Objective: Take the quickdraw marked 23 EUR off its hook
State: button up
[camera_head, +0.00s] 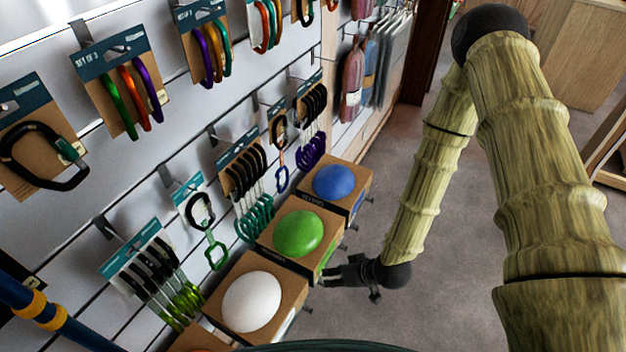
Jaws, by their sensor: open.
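Several quickdraw packs hang on hooks on the white slatted wall. A single quickdraw with a black top and green lower carabiner (207,228) hangs at centre left. Another single one, with a blue lower end (281,155), hangs farther along the wall. Multi-packs with lime (160,285), teal (248,190) and purple (312,120) lower carabiners hang beside them. No price mark is legible, so I cannot tell which is 23 EUR. My gripper (328,277) is open and empty, right of the quickdraws, near the boxed green ball.
Boxes with a white ball (251,301), a green ball (298,234) and a blue ball (334,182) stand in a row below the quickdraws. Carabiner packs (122,88) hang above. A blue pole (40,308) is at lower left. Grey floor (420,290) is clear at right.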

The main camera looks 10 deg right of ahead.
jog(key=w+a+r+n+t+y+b, duration=0.2)
jog(key=w+b, duration=0.1)
jog(key=w, duration=0.5)
jog(key=w+a+r+n+t+y+b, duration=0.1)
jog(key=w+a+r+y+b, duration=0.15)
jog(key=w, duration=0.45)
jog(key=n+t+y+b, duration=0.3)
jog(key=n+y+b, duration=0.2)
jog(key=b, duration=0.1)
send_near(283, 158)
jog(key=p+x, duration=0.1)
jog(key=x, duration=0.9)
jog(key=shift+w+a, duration=0.1)
jog(key=shift+a, duration=0.15)
jog(key=shift+c, duration=0.2)
grip_shut()
